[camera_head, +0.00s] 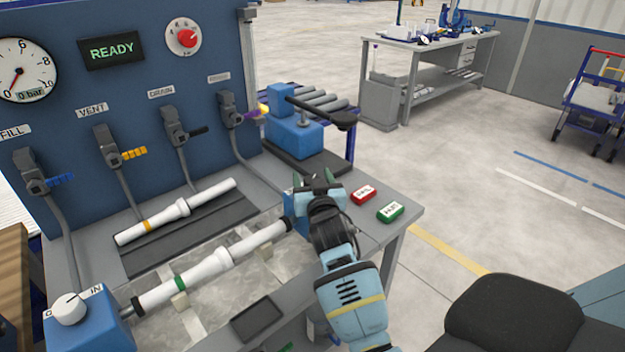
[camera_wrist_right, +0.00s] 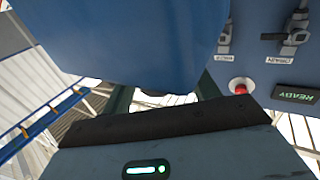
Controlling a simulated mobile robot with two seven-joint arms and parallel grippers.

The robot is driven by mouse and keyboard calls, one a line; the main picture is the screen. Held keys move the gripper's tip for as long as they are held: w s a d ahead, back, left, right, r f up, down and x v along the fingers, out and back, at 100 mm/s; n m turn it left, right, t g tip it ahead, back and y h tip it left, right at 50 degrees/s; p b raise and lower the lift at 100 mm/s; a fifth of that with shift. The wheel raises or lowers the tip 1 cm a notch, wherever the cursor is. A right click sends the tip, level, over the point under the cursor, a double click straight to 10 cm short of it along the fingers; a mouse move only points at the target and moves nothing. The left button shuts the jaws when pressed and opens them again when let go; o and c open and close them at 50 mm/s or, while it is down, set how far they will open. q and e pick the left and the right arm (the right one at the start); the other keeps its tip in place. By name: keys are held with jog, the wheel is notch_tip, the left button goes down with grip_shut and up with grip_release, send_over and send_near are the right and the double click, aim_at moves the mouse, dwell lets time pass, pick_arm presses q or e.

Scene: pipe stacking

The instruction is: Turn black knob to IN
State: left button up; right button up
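My right gripper (camera_head: 318,182) is above the right end block (camera_head: 295,212), a blue block at the right end of the lower pipe. Its two fingers stand apart in the head view. In the right wrist view the fingers (camera_wrist_right: 162,95) are also apart, with a large blue surface (camera_wrist_right: 130,40) filling the view beyond them. I cannot make out a black knob; the gripper and wrist cover much of the right block. A white knob (camera_head: 69,308) sits on the left end block (camera_head: 95,325), beside an "IN" label. My left gripper is not in view.
The lower pipe (camera_head: 205,268) lies between the end blocks; another pipe (camera_head: 180,210) lies on a dark mat. Red (camera_head: 363,194) and green (camera_head: 391,212) buttons are right of my gripper. A blue pump (camera_head: 295,136) with a black lever stands behind. The panel display (camera_head: 112,50) reads READY.

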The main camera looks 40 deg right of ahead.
jog(key=shift+s+a+f, duration=0.1)
jog(key=shift+s+a, duration=0.05)
jog(key=v, duration=0.7)
jog(key=shift+s, duration=0.2)
